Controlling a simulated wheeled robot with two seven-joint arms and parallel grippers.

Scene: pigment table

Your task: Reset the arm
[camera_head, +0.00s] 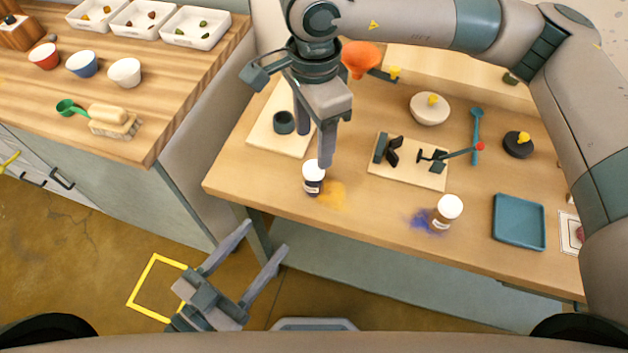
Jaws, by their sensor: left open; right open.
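My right gripper (317,147) hangs from the arm that comes in from the right. It is open, its fingers pointing down over the pigment table (265,200), just above and behind a small white-capped jar (313,178). Nothing shows between its fingers. My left gripper (259,247) is at the bottom left, in front of the table's near edge and over the floor. It is open and empty, with its fingers spread toward the upper right.
Yellow powder (331,194) and blue powder (421,221) lie near the jar and another white-capped jar (446,211). A wooden counter (165,110) is at left.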

